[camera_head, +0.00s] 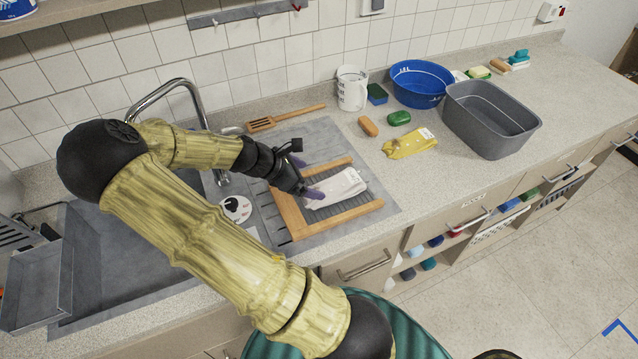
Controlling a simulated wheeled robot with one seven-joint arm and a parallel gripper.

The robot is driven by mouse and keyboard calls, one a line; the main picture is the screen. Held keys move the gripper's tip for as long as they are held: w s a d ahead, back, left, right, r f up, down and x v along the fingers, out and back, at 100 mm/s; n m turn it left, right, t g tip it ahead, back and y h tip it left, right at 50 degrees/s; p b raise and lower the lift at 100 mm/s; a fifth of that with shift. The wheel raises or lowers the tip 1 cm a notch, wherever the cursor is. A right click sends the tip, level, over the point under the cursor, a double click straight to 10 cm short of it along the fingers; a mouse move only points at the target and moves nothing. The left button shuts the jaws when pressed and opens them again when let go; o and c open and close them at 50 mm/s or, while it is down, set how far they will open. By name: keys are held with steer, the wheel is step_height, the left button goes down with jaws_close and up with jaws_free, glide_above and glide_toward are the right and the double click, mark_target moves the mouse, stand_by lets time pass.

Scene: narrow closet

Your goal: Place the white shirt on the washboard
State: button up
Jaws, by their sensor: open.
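The white shirt (342,187) is a small folded white bundle with faint markings at its right end. It lies on the ribbed part of the washboard (352,217), which has a light wooden frame and rests on the grey drainboard right of the sink. My gripper (308,177) is open at the left end of the shirt, with one purple finger close to the cloth. I cannot tell whether that finger touches it. My arm and gripper hide part of the washboard's left side.
A tap (165,92) rises behind the sink at left. A wooden spatula (287,117) lies behind the washboard. To the right are a white jug (352,88), a yellow cloth (410,143), a blue basin (420,82) and a grey tub (490,118). The counter's front right is clear.

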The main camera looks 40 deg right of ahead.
steer(key=v, duration=0.3)
steer(key=shift+r, duration=0.15)
stand_by(0.4)
steer(key=s+a+f+m+y, duration=0.1)
steer(key=m, duration=0.1)
steer(key=s+a+f+m+y, duration=0.1)
steer(key=a+y, duration=0.1)
steer(key=shift+s+a+f+m, duration=0.2)
steer(key=shift+s+a+m, duration=0.1)
steer(key=shift+s+m, duration=0.1)
steer(key=s+a+r+m+t+y, duration=0.2)
steer(key=s+a+r+m+y, duration=0.1)
steer(key=a, duration=0.4)
steer(key=s+a+r+m+t+y, duration=0.2)
steer(key=s+a+r+m, duration=0.1)
steer(key=a+r+m, duration=0.2)
steer(key=a+m, duration=0.2)
steer(key=m, duration=0.1)
steer(key=shift+m+t+y, duration=0.3)
steer(key=shift+y, duration=0.1)
steer(key=shift+s, duration=0.1)
